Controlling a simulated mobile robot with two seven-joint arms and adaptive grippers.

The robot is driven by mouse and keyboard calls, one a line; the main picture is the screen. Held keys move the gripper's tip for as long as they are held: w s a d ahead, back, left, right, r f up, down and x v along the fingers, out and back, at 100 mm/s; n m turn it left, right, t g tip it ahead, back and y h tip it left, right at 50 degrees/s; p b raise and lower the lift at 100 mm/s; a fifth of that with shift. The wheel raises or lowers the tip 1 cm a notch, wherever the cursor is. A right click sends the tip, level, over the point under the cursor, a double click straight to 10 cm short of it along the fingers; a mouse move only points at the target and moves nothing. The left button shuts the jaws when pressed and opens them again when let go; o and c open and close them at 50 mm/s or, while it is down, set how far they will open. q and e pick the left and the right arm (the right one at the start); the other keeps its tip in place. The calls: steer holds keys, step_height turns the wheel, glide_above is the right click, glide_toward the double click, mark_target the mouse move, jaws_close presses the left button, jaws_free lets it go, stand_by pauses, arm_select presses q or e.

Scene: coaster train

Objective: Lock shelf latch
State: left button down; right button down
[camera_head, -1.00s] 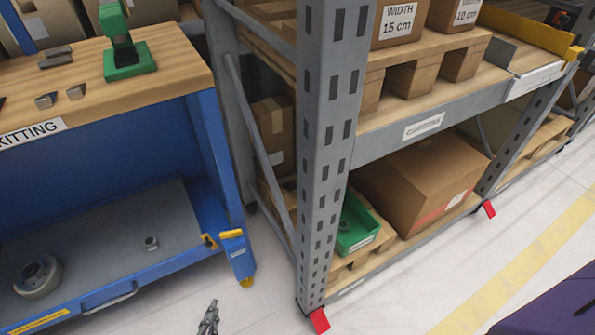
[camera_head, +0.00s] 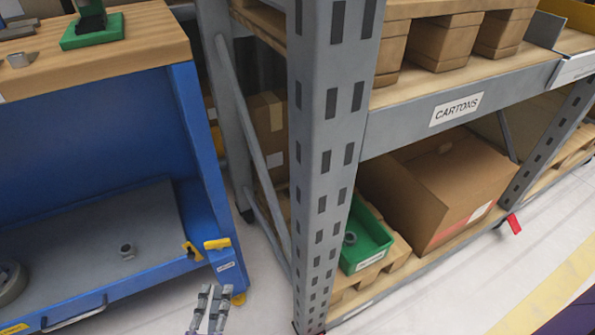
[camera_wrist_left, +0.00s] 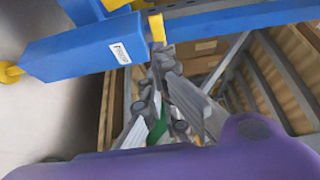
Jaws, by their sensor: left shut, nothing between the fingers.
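The blue workbench at left has a lower shelf (camera_head: 90,245). At its right front corner a yellow latch handle (camera_head: 217,243) sits on top of a blue labelled corner block (camera_head: 228,268). A second yellow piece (camera_head: 193,251) is just left of it on the shelf edge. My left gripper (camera_head: 212,290) is shut and empty, in front of and below the corner block in the head view. In the left wrist view the fingertips (camera_wrist_left: 160,55) are close below the yellow handle (camera_wrist_left: 157,28); I cannot tell whether they touch. My right gripper is not in view.
A grey rack upright (camera_head: 325,170) stands close right of the bench, with a diagonal brace behind. A green bin (camera_head: 368,240) and a large carton (camera_head: 440,190) are on the rack's bottom level. White floor shows between bench and rack.

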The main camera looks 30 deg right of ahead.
arm_select(q)
steer(key=shift+w, duration=0.1)
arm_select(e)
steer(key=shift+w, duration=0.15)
